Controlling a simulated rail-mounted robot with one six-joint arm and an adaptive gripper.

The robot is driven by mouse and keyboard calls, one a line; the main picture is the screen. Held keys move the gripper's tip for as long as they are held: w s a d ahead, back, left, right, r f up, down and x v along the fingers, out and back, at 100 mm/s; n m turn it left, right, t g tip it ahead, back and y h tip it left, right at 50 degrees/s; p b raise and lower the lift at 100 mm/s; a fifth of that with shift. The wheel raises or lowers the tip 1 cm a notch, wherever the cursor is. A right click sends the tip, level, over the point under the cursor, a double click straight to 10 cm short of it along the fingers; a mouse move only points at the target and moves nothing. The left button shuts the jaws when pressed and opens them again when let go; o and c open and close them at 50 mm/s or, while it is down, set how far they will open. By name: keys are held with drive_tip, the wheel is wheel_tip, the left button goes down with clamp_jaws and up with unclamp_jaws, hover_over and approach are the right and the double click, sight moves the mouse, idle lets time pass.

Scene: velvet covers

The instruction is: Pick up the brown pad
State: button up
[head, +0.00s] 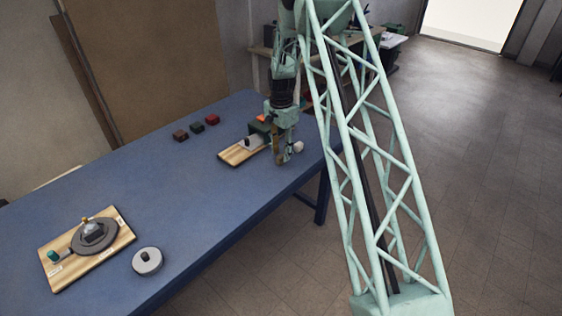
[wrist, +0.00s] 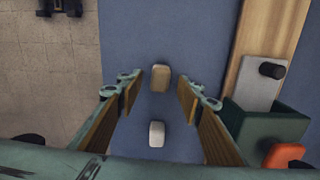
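A tan-brown pad (wrist: 161,72) lies on the blue table in the wrist view, between and slightly beyond the fingertips. A white pad (wrist: 157,127) lies nearer, also between the fingers; a whitish piece (head: 298,147) shows right beside my gripper (head: 282,158) in the head view. My gripper (wrist: 159,93) is open, its wood-faced fingers wide apart with nothing held. Its height above the table is hard to tell. The tan-brown pad is hidden in the head view, where a separate dark brown block (head: 181,136) sits farther left.
A wooden board (head: 236,155) with a grey plate and black knob, and a green box (wrist: 260,135) with an orange part (wrist: 284,155), stand close by. Green (head: 198,127) and red (head: 212,119) blocks lie farther left. The table's edge (wrist: 102,60) is near.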

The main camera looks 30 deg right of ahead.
drive_tip(key=shift+f, duration=1.5)
drive_tip(key=c, duration=0.8)
